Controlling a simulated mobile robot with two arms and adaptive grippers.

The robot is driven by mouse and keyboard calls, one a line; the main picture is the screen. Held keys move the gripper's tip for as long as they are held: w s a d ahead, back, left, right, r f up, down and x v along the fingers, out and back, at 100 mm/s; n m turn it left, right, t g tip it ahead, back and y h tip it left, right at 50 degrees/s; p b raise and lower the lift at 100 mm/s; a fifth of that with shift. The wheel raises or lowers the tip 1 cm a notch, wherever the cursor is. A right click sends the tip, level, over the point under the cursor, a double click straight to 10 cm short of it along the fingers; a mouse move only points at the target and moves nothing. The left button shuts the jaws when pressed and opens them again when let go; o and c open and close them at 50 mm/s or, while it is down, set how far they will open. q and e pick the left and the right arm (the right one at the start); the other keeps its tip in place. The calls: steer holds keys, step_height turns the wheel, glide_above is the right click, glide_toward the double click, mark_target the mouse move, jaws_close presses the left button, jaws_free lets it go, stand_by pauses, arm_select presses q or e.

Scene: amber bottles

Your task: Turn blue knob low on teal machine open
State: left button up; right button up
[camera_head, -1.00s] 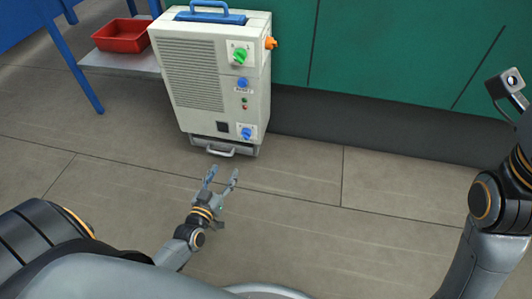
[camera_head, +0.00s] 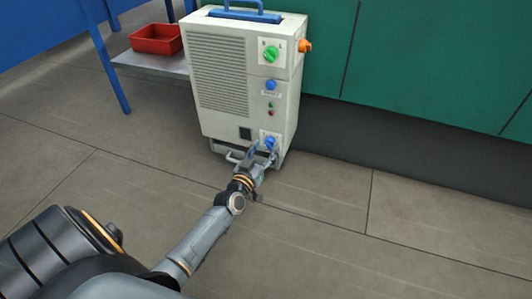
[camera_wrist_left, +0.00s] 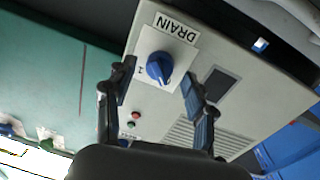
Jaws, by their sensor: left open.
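The low blue knob (camera_head: 270,142) is on a white plate near the bottom of the front of an off-white machine (camera_head: 221,125); the teal surface is the wall behind. In the left wrist view the knob (camera_wrist_left: 159,68) has a raised grip bar, and a DRAIN label (camera_wrist_left: 175,27) appears upside down beside it. My left gripper (camera_head: 264,151) is open in front of the knob. In the left wrist view its fingers (camera_wrist_left: 158,78) stand on either side of the knob, with gaps showing; contact is not visible. My right gripper is out of view.
Above are another blue knob (camera_head: 271,85), a green knob (camera_head: 271,54) and an orange side knob (camera_head: 305,46). A red bin (camera_head: 156,39) sits on a shelf at left. The floor at right is clear.

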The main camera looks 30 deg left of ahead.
arm_select(q)
steer(key=shift+w+a, duration=0.1)
steer(key=shift+w, duration=0.55)
